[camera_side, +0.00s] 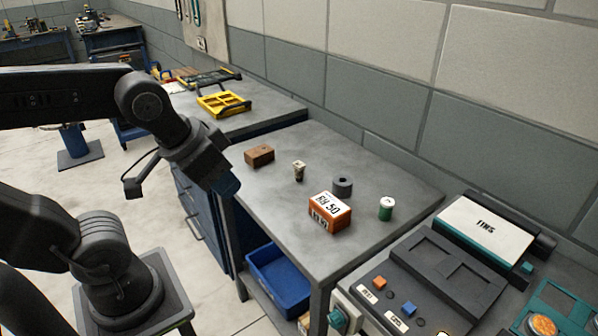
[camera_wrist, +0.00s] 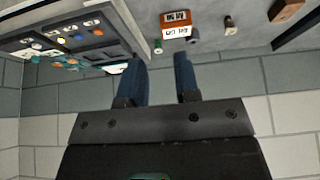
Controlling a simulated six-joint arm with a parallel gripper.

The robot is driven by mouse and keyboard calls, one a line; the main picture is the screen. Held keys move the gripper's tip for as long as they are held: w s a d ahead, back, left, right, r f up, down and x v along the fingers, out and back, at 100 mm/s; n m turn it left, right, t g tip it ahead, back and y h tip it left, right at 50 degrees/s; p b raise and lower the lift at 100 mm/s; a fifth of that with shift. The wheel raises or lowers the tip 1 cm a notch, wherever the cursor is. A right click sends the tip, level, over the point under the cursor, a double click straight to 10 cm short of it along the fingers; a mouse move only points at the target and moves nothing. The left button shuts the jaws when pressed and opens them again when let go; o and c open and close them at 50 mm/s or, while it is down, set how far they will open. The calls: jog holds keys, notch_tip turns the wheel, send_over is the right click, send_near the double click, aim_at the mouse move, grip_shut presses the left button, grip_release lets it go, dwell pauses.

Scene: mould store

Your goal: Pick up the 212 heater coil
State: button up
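No marking reading 212 is legible, so I cannot tell for sure which item is the heater coil. A dark grey ring-like cylinder (camera_side: 342,187) with a hole in its top stands on the grey bench (camera_side: 385,172); it shows small in the wrist view (camera_wrist: 193,36). A green and white spool-like cylinder (camera_side: 386,209) stands to its right, also in the wrist view (camera_wrist: 158,46). A small pale cylinder with a dark top (camera_side: 299,171) stands to its left. My gripper (camera_wrist: 162,60) is open and empty, apart from all these items, at the bench's left edge in the side view.
An orange box with white labels (camera_side: 329,212) stands in front of the grey cylinder. A brown block (camera_side: 259,155) lies at the bench's left. A control panel (camera_side: 420,285) stands at the right. A blue bin (camera_side: 280,285) sits below. A wall rises behind.

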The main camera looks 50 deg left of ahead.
jog(key=o, duration=0.5)
jog(key=shift+o, duration=0.2)
jog(key=w+a+r+n+g, duration=0.25)
jog(key=w+n, duration=0.25)
jog(key=w, duration=0.4)
jog(key=n+g, duration=0.3)
jog(key=n, duration=1.1)
send_over(299, 164)
notch_tip(299, 164, down, 12)
notch_tip(299, 164, down, 13)
jog(key=shift+f, duration=0.2)
